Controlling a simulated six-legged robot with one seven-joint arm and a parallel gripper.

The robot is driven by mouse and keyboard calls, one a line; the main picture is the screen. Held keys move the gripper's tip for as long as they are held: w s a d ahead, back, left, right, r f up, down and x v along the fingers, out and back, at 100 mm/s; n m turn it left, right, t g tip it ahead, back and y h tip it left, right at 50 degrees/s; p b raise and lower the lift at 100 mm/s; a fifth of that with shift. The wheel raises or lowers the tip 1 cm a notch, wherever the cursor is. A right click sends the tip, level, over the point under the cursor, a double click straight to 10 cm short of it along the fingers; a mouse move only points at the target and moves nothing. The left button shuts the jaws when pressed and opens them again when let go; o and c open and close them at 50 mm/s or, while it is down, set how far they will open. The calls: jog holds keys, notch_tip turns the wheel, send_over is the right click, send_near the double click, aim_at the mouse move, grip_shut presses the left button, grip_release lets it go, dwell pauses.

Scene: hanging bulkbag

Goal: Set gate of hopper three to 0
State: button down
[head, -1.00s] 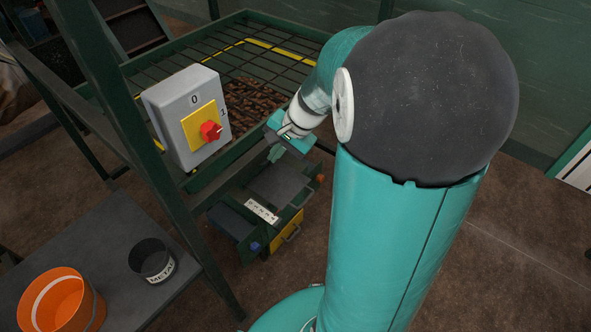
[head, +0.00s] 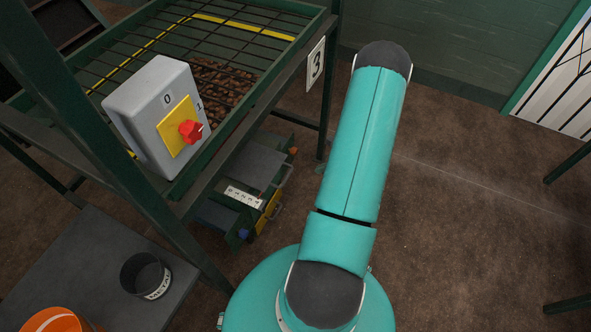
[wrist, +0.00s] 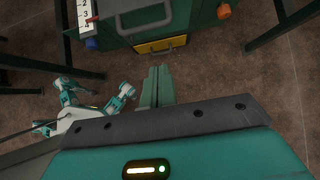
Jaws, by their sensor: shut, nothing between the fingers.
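Hopper three is the green frame with a mesh top (head: 215,45) and a "3" plate (head: 316,64) on its corner. Under it is the gate unit, with a grey plate (head: 256,165), a white numbered scale (head: 243,196) and a yellow part with a handle (head: 268,212). In the wrist view the scale (wrist: 87,12) is cut off at the top; a small red mark lies beside it, and its reading is unclear. The yellow part (wrist: 160,45) is ahead of the fingers. My gripper (wrist: 157,72) is shut and empty, apart from the unit. The head view does not show it.
A grey switch box (head: 150,115) with a red knob (head: 191,131) and 0/1 marks is at the hopper's left. A dark cup (head: 146,276) and orange bucket (head: 55,320) stand on a grey table (head: 90,270).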

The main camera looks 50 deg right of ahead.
aim_at(265, 162)
jog(key=w+r+x, duration=0.1)
jog(key=x, duration=1.1)
jog(key=shift+w+a, duration=0.2)
jog(key=shift+w, duration=0.35)
jog(key=shift+w+f, duration=0.1)
jog(key=w+a, duration=0.1)
jog(key=w, duration=0.3)
jog(key=w+a, duration=0.1)
jog(key=w, duration=0.3)
jog(key=w+a, duration=0.1)
jog(key=w, duration=0.3)
jog(key=shift+w+a, duration=0.1)
jog(key=shift+a, duration=0.25)
